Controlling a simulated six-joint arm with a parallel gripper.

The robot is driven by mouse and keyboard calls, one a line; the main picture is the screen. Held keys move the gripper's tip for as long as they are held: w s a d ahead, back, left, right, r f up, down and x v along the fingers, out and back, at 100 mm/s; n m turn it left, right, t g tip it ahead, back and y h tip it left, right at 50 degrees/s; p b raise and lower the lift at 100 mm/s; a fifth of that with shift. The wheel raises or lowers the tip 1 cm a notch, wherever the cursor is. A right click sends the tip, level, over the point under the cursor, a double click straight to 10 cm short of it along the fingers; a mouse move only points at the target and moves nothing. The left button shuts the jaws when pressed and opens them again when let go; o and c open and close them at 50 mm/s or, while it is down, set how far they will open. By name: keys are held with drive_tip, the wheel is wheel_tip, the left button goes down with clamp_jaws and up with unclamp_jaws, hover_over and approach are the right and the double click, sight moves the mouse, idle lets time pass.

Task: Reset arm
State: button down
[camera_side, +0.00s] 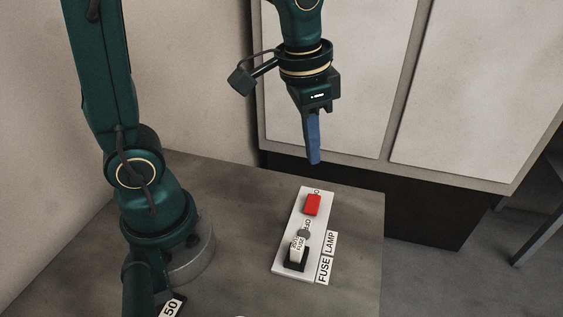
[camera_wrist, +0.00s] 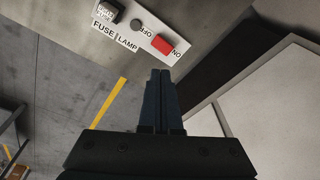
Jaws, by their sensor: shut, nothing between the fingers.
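My gripper (camera_side: 314,160) points down and is shut with nothing in it. It hangs above the far end of a white panel (camera_side: 285,262) on the table, clear of it. In the wrist view my gripper's blue fingers (camera_wrist: 161,72) are pressed together. The panel carries a red switch (camera_side: 312,205) at its far end, a grey round knob (camera_side: 304,233) in the middle and a fuse (camera_side: 297,247) in a black holder at the near end. The red switch also shows in the wrist view (camera_wrist: 162,46), just beyond the fingertips. Labels reading FUSE and LAMP lie beside the panel.
The grey table (camera_side: 235,215) is mostly bare around the panel. A pale cabinet (camera_side: 340,80) stands behind it. A tag marked 50 (camera_side: 171,308) is at the front edge of the side view. A yellow floor line (camera_wrist: 108,110) shows in the wrist view.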

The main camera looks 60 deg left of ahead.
drive_tip(key=s+r+n+t, duration=0.1)
drive_tip(key=s+n+t, duration=0.1)
drive_tip(key=s, duration=0.6)
drive_tip(key=shift+s+a+r+n+t, duration=0.25)
drive_tip(key=shift+s+r+n+t, duration=0.1)
drive_tip(key=shift+t, duration=0.55)
